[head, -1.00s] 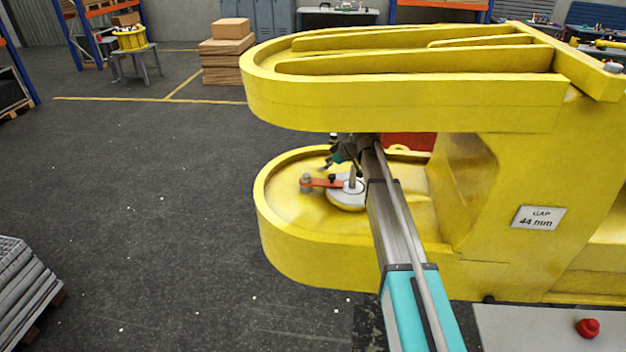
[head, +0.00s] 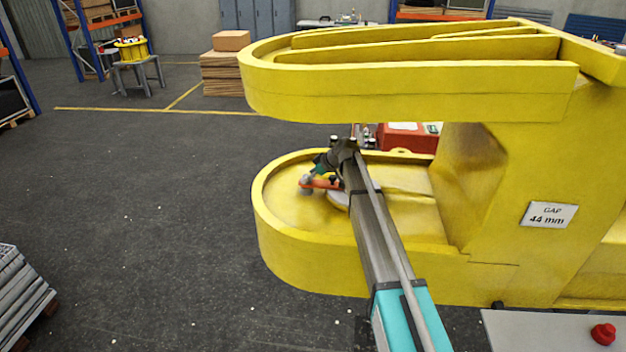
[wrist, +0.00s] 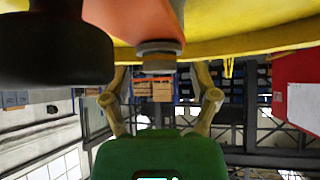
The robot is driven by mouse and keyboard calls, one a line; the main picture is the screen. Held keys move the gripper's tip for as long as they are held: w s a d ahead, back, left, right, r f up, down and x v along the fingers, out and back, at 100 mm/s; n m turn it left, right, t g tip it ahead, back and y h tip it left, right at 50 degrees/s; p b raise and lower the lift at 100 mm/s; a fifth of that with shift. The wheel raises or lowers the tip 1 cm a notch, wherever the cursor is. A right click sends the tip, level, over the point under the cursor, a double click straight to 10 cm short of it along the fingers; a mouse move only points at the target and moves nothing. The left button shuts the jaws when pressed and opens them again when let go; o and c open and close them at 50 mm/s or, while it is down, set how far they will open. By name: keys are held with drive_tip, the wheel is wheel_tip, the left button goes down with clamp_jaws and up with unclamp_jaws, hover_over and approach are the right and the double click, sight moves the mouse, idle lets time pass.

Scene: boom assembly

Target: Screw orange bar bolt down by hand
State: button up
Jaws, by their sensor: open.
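The orange bar (head: 322,184) lies inside the lower yellow jaw, beside a pale round disc (head: 338,200) partly hidden by my arm. A grey bolt (head: 306,181) stands at the bar's left end. In the wrist view the orange bar (wrist: 135,18) crosses the top, with the grey bolt head (wrist: 157,57) under its end. My gripper (wrist: 160,78) is open, one finger on each side of the bolt in the picture. I cannot tell whether they touch it. In the head view my gripper (head: 321,167) is small and close to the bolt.
The upper yellow jaw (head: 410,88) overhangs the work. A dark round knob (wrist: 55,48) sits close by the bar in the wrist view. A red box (head: 405,138) stands behind the jaws. Open floor lies left.

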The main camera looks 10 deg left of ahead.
idle(0.3)
clamp_jaws()
drive_tip(key=shift+d, duration=0.5)
drive_tip(key=shift+a, duration=0.4)
drive_tip(key=shift+a+r, duration=0.1)
drive_tip(key=shift+a, duration=0.1)
drive_tip(key=shift+m+t, duration=0.3)
drive_tip(key=shift+m, duration=0.1)
